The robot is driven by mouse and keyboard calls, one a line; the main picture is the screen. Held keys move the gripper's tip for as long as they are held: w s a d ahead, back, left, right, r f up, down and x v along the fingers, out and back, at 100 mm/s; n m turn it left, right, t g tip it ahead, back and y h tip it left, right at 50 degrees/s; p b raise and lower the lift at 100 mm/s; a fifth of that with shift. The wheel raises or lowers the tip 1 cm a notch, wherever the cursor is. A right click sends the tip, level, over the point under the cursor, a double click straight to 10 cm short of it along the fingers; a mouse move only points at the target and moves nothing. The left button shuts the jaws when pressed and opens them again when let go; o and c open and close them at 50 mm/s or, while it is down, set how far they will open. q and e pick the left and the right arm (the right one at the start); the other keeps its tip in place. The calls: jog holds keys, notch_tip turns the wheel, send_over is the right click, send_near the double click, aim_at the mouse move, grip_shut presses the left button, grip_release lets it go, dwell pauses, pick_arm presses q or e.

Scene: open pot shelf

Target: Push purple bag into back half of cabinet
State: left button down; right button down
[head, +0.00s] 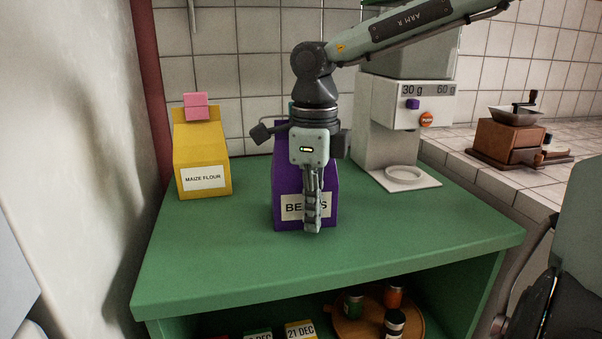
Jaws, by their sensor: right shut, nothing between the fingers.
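The purple bag (283,190) stands upright on the green cabinet top (230,262), with a white label that my gripper partly covers. My right gripper (312,230) points down in front of the bag, its fingers shut and empty. The fingers overlap the label in the picture; I cannot tell whether they touch the bag. The right arm comes in from the upper right and hides the bag's upper part. The cabinet (320,277) has an open shelf below its top. My left gripper is not in view.
A yellow maize flour bag (203,155) with a pink clip stands at the left. A grey dispenser (388,140) stands behind right. A wooden grinder (508,140) sits on the tiled counter. Jars on a round wooden tray (350,328) are below. The cabinet top's front is clear.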

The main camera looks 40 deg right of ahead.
jog(key=shift+w+d, duration=0.6)
jog(key=shift+w, duration=0.55)
jog(key=shift+w+d, duration=0.65)
jog(key=shift+w, duration=0.45)
jog(key=shift+w+d, duration=0.6)
jog(key=shift+w, duration=0.55)
jog(key=shift+w+d+p, duration=0.35)
jog(key=shift+w+d, duration=0.4)
jog(key=shift+w, duration=0.55)
jog(key=shift+w+d+p, duration=0.3)
jog(key=shift+w+d, duration=0.4)
jog(key=shift+w, duration=0.65)
jog(key=shift+w+d+p, duration=0.35)
jog(key=shift+w+d, duration=0.4)
jog(key=shift+w, duration=0.55)
jog(key=shift+s+a+b, duration=0.35)
jog(key=shift+s+a, duration=0.1)
jog(key=shift+s, duration=0.35)
jog(key=shift+s+a+b, duration=0.35)
jog(key=shift+s+a, duration=0.05)
jog(key=shift+s, duration=0.35)
notch_tip(320, 180, up, 7)
jog(key=s+a+p, duration=0.1)
jog(key=s+p, duration=0.1)
jog(key=p, duration=0.1)
jog(key=shift+s+a, duration=0.25)
jog(key=shift+s, duration=0.1)
